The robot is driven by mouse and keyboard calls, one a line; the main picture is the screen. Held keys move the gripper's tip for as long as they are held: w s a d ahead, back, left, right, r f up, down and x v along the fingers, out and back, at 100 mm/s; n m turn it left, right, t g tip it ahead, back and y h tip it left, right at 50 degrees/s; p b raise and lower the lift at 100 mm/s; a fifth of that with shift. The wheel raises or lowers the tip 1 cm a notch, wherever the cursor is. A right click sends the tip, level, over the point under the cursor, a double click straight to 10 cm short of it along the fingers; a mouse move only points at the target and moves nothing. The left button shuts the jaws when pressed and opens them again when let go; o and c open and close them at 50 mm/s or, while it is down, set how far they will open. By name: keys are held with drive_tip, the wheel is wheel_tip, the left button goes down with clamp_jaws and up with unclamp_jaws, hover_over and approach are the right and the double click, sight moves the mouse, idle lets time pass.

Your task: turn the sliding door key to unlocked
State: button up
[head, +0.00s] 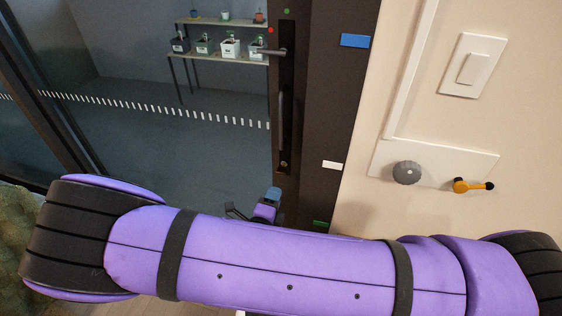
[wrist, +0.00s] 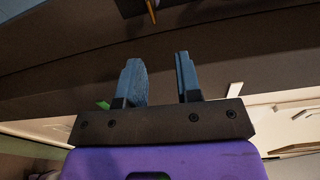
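The dark sliding door stile (head: 312,100) carries a long vertical pull handle (head: 281,115) and a lever (head: 272,51). A small key lock (head: 284,165) sits near the bottom of the handle plate. In the wrist view, a thin gold piece (wrist: 152,11), possibly the key, shows at the top edge on a dark plate. Whether it is turned cannot be told. My gripper (head: 272,194) is below the lock, close to the door. The wrist view shows its two blue fingers (wrist: 158,62) apart with nothing between them, short of the gold piece.
A blue tag (head: 355,41), a white tag (head: 332,165) and a green tag (head: 320,224) are on the door frame. The right wall holds a light switch (head: 472,66), a grey knob (head: 406,172) and an orange handle (head: 472,185). Potted plants stand on a shelf (head: 215,55) behind the glass.

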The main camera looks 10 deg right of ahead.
sight(281, 173)
drive_tip(key=shift+n+y, duration=0.4)
drive_tip(key=shift+n, duration=0.3)
drive_tip(key=x, duration=1.1)
drive_tip(key=shift+w+a+f, duration=0.35)
drive_tip(key=shift+w, duration=0.05)
clamp_jaws()
